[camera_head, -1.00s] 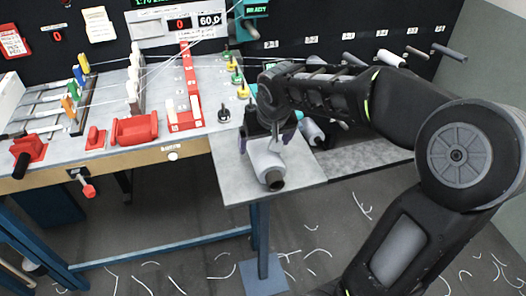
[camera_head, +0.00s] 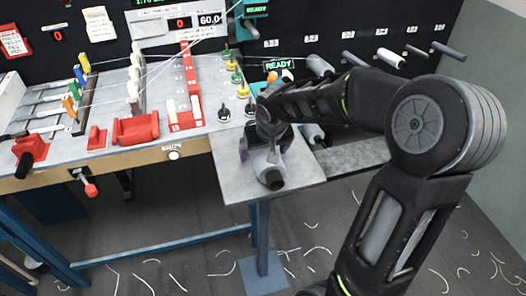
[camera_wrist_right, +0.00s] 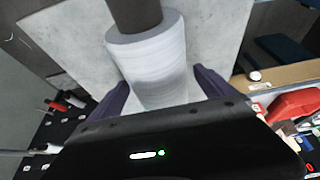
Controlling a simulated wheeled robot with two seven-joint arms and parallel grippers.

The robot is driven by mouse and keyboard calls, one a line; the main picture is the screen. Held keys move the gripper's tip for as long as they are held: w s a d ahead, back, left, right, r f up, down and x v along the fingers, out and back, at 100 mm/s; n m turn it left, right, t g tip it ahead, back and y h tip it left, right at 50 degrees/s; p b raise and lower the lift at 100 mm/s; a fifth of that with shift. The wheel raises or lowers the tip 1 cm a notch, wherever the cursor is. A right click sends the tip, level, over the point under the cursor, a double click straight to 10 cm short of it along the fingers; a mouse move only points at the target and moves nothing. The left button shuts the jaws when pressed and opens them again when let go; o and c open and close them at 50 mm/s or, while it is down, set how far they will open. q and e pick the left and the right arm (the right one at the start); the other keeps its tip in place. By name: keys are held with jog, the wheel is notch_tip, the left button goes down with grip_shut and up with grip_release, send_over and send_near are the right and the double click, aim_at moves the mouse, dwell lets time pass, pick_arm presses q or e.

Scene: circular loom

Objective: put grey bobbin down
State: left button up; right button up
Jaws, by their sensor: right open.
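The grey bobbin (camera_head: 267,166) lies on its side on the small grey side table (camera_head: 302,181), its dark core end toward the front edge. My right gripper (camera_head: 262,150) is above and around it from behind. In the right wrist view the bobbin (camera_wrist_right: 153,62) lies between the two purple fingers of the gripper (camera_wrist_right: 155,88). The fingers stand apart, with a gap at least on the right side. The gripper's palm hides the bobbin's far end. My left gripper is in neither view.
The loom table (camera_head: 190,154) with a red block (camera_head: 135,129) and several thread guides adjoins on the left. Wall pegs with bobbins (camera_head: 391,59) stand at the back right. Another grey bobbin (camera_head: 313,134) lies behind the side table. White thread scraps litter the floor.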

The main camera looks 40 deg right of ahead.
jog(key=shift+c, duration=0.5)
jog(key=c, duration=1.9)
jog(key=shift+r, duration=0.15)
notch_tip(320, 180, up, 10)
jog(key=shift+f+b, duration=0.1)
jog(key=shift+b, duration=0.4)
